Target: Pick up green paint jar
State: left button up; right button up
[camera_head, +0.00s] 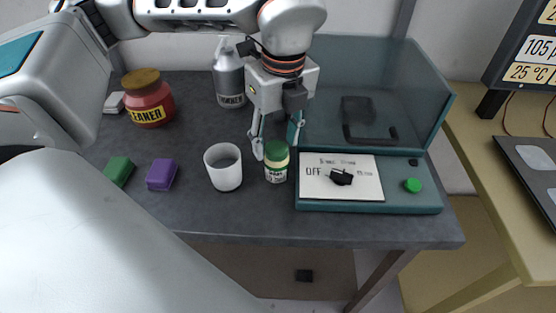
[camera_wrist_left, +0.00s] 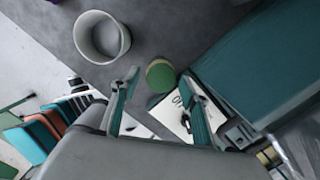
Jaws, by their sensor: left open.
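The green paint jar (camera_head: 277,163) has a green lid and a pale label, and stands upright on the dark grey bench between a white cup and a teal machine. In the left wrist view its green lid (camera_wrist_left: 160,75) shows from above, ahead of the fingertips and between their lines. My left gripper (camera_head: 277,150) is open around or just behind the jar's top; I cannot tell if a finger touches it. Both fingers also show in the left wrist view (camera_wrist_left: 158,98), with nothing held between them. My right gripper is not in view.
A white cup (camera_head: 223,167) stands close left of the jar. The teal machine (camera_head: 420,200) with a clear cover is close on the right. Green (camera_head: 119,171) and purple (camera_head: 162,175) blocks, a red cleaner jar (camera_head: 148,98) and a grey bottle (camera_head: 229,80) stand farther off.

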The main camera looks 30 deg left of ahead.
aim_at(275, 162)
pick_arm(q)
jog(key=f, duration=0.7)
jog(key=shift+w+a+f, duration=0.25)
jog(key=shift+a+f, duration=0.05)
jog(key=shift+a, duration=0.05)
jog(key=c, duration=1.1)
